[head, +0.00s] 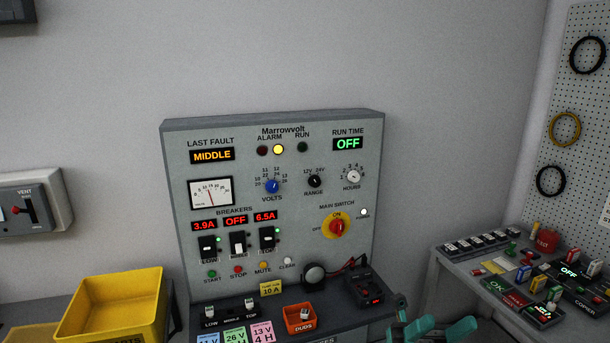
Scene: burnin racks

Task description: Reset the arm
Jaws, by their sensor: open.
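My gripper (442,328) shows only in part at the bottom edge, right of centre, as teal fingers. It is open with nothing seen between the fingers, and the rest of my arm is out of the frame. It is in front of the gap between the grey Marrowvolt panel (300,215) and the right-hand bench (470,280). I see no contact with either.
The panel carries breakers, knobs and a red main switch (337,227) on yellow. Its ledge holds an orange DUDS bin (300,318) and a dark meter box (363,287). A yellow bin (110,300) stands left. Small items crowd the right bench.

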